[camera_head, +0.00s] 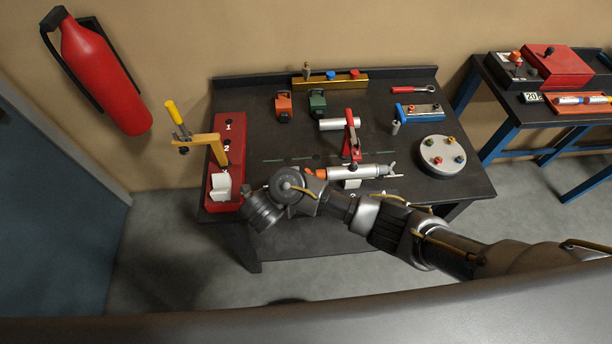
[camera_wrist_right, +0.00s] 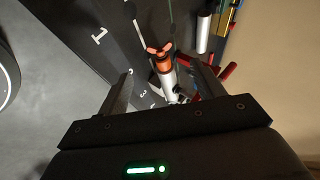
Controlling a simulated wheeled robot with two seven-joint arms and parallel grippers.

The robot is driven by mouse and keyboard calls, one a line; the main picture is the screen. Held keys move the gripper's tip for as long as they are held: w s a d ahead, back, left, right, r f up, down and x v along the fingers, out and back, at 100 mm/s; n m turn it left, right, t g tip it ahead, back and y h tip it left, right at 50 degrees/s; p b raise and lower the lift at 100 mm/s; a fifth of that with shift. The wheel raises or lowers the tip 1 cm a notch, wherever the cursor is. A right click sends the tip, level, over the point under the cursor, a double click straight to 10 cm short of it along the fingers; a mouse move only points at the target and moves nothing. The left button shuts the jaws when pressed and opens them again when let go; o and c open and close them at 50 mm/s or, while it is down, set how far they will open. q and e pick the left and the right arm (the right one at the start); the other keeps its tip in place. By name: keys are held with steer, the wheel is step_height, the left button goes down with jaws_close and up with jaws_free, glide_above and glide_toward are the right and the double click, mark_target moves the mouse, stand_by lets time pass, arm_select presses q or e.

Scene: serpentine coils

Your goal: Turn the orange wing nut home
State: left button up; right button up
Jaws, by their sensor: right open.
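The orange wing nut (camera_wrist_right: 158,52) sits on the end of a silver cylinder (camera_wrist_right: 168,80) in the right wrist view. In the head view, the wing nut (camera_head: 315,172) is at the left end of that silver cylinder (camera_head: 352,172), which lies sideways near the front of the bench. My right gripper (camera_wrist_right: 162,72) is open and empty, with the nut seen beyond and between its fingers, apart from them. In the head view my right arm reaches in from the right, its wrist just left of the nut, fingers hidden. My left gripper is not in view.
A red clamp (camera_head: 352,138) stands just behind the cylinder. A red numbered block (camera_head: 228,135) with a yellow-handled tool stands at left. A round grey plate (camera_head: 442,156) with coloured knobs is at right. Bare bench (camera_head: 275,143) lies behind the nut.

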steer(key=b+x, duration=0.3)
steer(key=x, duration=0.5)
steer(key=shift+w+d+f, duration=0.1)
steer(key=shift+f, duration=0.15)
steer(key=shift+x, duration=0.75)
